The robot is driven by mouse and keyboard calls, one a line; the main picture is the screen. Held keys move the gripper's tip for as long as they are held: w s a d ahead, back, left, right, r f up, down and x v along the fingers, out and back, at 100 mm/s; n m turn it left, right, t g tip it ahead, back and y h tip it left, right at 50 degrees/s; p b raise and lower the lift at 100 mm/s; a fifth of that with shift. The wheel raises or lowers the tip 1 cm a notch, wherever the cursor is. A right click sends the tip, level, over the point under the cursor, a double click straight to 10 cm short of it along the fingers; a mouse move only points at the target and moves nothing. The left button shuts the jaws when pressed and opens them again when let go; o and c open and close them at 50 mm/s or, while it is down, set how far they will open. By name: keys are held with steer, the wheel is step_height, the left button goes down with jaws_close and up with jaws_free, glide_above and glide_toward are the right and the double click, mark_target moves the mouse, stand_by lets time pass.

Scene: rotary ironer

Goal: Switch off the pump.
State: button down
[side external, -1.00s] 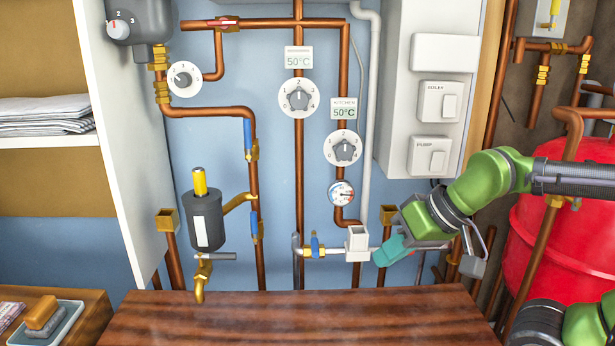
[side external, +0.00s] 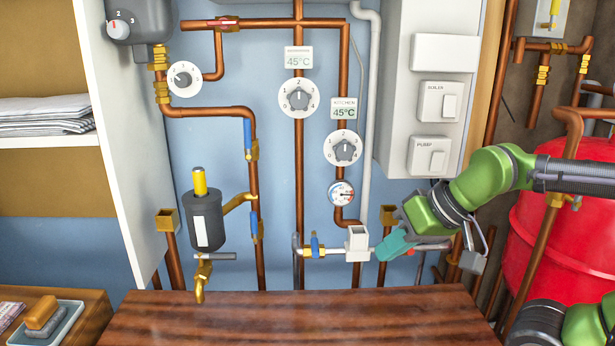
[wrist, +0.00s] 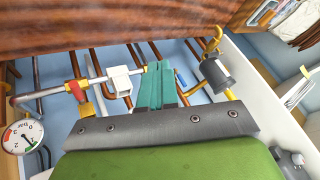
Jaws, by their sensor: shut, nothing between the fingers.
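The pump switch (side external: 431,156) is a white box labelled PUMP with a light rocker, on the white wall cabinet at the upper right. I cannot tell its on or off position. My gripper (side external: 385,248) has teal fingers and is shut and empty. It is well below and left of the pump switch, near the white box fitting on the lower pipe. In the wrist view my gripper (wrist: 156,75) points toward the pipes beside that fitting (wrist: 120,80). The pump switch does not show in the wrist view.
A similar boiler switch (side external: 439,101) sits directly above the pump switch. Dials, copper pipes and a pressure gauge (side external: 341,193) cover the wall to the left. A wooden tabletop (side external: 300,320) lies below, and a red tank (side external: 560,240) stands at the right.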

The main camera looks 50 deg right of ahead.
steer(key=s+d+r+n+h, duration=0.3)
steer(key=d+r+n+h, duration=0.1)
steer(key=d+r+n, duration=0.2)
steer(key=s+d+r+n+h, duration=0.3)
steer(key=d+r+n+h, duration=0.1)
steer(key=d+r+n, duration=0.3)
steer(key=d+r, duration=0.2)
steer(key=d, duration=0.1)
steer(key=shift+h, duration=0.4)
steer(key=shift+w+f, duration=0.1)
glide_toward(437, 162)
steer(key=x, duration=0.5)
steer(key=shift+a+f, duration=0.1)
steer(key=shift+f, duration=0.2)
steer(key=shift+w+d, duration=0.25)
steer(key=shift+d, duration=0.05)
steer(key=shift+r, duration=0.1)
